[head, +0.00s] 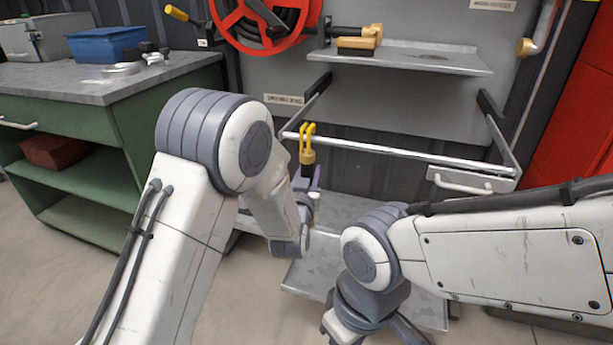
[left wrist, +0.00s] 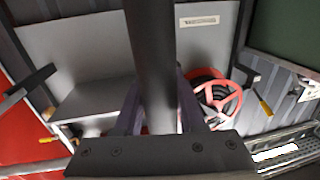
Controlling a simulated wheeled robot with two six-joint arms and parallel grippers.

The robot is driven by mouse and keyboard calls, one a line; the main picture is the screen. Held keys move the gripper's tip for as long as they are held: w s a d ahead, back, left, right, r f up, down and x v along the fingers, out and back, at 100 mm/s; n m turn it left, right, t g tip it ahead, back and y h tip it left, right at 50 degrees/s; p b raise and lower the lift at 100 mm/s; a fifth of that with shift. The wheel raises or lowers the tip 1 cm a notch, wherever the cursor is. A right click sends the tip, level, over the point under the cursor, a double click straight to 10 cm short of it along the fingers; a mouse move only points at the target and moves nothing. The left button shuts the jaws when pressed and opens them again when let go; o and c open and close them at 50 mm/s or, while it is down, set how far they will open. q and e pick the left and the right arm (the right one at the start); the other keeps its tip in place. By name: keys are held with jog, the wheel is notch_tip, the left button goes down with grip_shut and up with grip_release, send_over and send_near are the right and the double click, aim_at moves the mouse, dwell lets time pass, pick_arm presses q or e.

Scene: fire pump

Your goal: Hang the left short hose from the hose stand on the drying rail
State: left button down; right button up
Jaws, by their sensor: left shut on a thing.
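The drying rail (head: 400,153) is a pale bar held between two brackets. At its left end a yellow loop with a brass coupling, the top of the hose (head: 307,157), overlaps the rail; I cannot tell whether it rests on the rail or is in front of it. My left gripper (head: 307,180) is just below the coupling, shut on the hose, partly hidden by my arm. In the left wrist view the dark hose (left wrist: 152,65) runs between the purplish fingers (left wrist: 160,112). My right arm is low at right; its fingertips are out of view. No hose stand can be made out.
A metal shelf (head: 410,57) with a brass nozzle (head: 358,43) is above the rail, near a red hose reel (head: 268,18). A green workbench (head: 100,110) with a blue box (head: 105,45) stands at left. A grey platform (head: 345,208) lies below the rail. A red cabinet (head: 580,120) is at right.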

pick_arm(q)
jog(key=shift+w+d+f+b, duration=0.15)
jog(key=shift+w+f+b, duration=0.2)
jog(key=shift+w+f, duration=0.15)
jog(key=shift+w+d+f+b, duration=0.15)
jog(key=shift+w+f+b, duration=0.2)
jog(key=shift+w, duration=0.15)
jog(key=shift+c, duration=2.1)
grip_release()
jog(key=shift+f, duration=0.1)
jog(key=shift+s, duration=0.15)
